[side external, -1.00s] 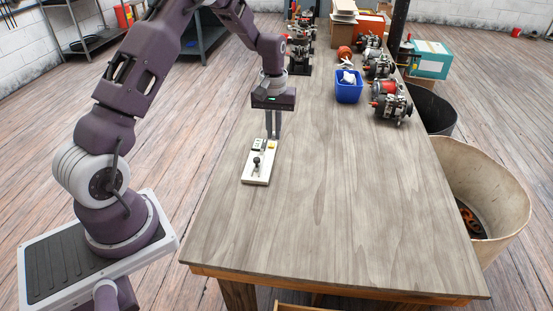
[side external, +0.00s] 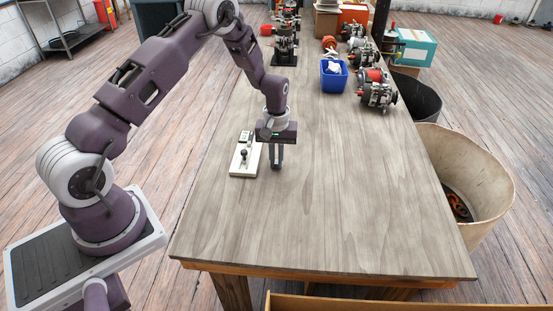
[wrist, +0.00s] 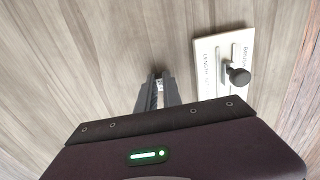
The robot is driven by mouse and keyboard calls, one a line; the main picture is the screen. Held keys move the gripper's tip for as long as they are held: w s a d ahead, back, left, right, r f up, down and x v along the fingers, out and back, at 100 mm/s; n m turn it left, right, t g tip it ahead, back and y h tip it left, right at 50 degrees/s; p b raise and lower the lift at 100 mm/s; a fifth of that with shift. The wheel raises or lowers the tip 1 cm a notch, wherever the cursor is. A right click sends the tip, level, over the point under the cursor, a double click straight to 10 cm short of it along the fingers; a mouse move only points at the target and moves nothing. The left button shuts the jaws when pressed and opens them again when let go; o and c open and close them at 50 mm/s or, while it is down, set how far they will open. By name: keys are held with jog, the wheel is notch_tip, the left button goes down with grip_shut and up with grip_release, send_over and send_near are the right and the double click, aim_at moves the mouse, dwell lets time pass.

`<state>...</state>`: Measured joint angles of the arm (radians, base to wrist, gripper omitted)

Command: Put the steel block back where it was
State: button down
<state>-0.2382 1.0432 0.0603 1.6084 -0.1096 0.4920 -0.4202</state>
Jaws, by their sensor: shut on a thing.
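My gripper (side external: 275,166) points down just right of a white gauge board (side external: 244,158), low over the bare table. In the wrist view, my gripper (wrist: 158,78) has its fingers nearly together, with a small pale piece, seemingly the steel block (wrist: 159,86), between the tips. The fingers hide most of it, and I cannot tell whether it touches the table. The board (wrist: 208,50) carries printed lettering, a slot and a black knob (wrist: 238,75). In the side view the knob (side external: 243,154) stands upright on it.
A blue bin (side external: 333,78) with white contents and several alternators (side external: 375,90) stand toward the back of the wooden table (side external: 330,220). A large round beige bin (side external: 470,160) stands off the right edge. The table's front and middle are clear.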

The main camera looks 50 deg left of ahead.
jog(key=c, duration=1.5)
grip_release()
jog(key=shift+f, duration=0.1)
jog(key=s+d+r+m+t, duration=0.1)
jog(key=d+r, duration=0.1)
jog(key=r, duration=0.8)
jog(key=s+d+r, duration=0.1)
jog(key=s+r, duration=0.1)
jog(key=r, duration=0.9)
jog(key=s+d+r+m+t, duration=0.25)
jog(key=s+d+r, duration=0.25)
jog(key=s+r, duration=0.4)
jog(key=s+d+r+m+t, duration=0.1)
jog(key=s+d+m, duration=0.1)
jog(key=s, duration=0.7)
jog(key=s+d+r+m+t, duration=0.1)
jog(key=s+d+r+m, duration=0.1)
jog(key=s, duration=0.6)
jog(key=shift+s+d+r+m, duration=0.15)
jog(key=shift+s+m, duration=0.2)
jog(key=shift+m, duration=0.4)
